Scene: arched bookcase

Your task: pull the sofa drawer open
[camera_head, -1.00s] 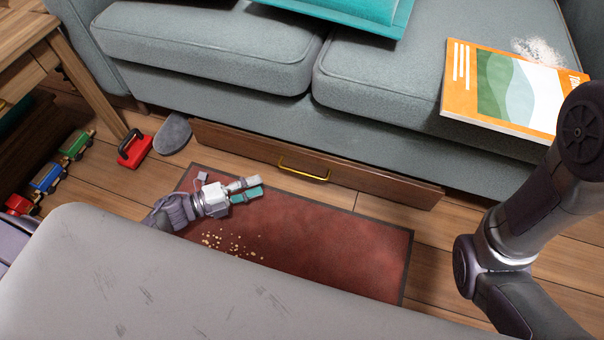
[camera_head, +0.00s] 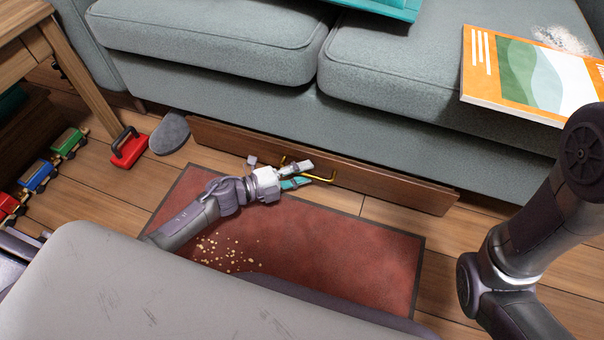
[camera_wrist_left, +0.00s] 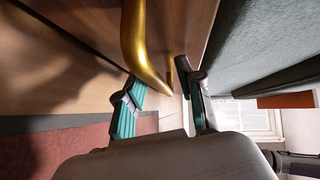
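The sofa drawer (camera_head: 395,187) is a long brown wooden front low under the grey sofa. Its brass handle (camera_head: 322,178) shows at the middle of the front, partly covered by my left gripper (camera_head: 307,174). In the left wrist view the handle (camera_wrist_left: 146,50) is large and close, and its bent end reaches between the two teal-padded fingers of the left gripper (camera_wrist_left: 163,95). These fingers are apart, and I cannot see them pressing on the handle. My right arm comes in at the right edge of the head view, but its gripper is out of view.
A red mat (camera_head: 345,255) with crumbs lies before the drawer. The sofa (camera_head: 400,65) holds an orange book (camera_head: 530,75). A red tool (camera_head: 129,147), a grey pad (camera_head: 170,133) and a toy train (camera_head: 38,176) lie at left. Floor right of the mat is clear.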

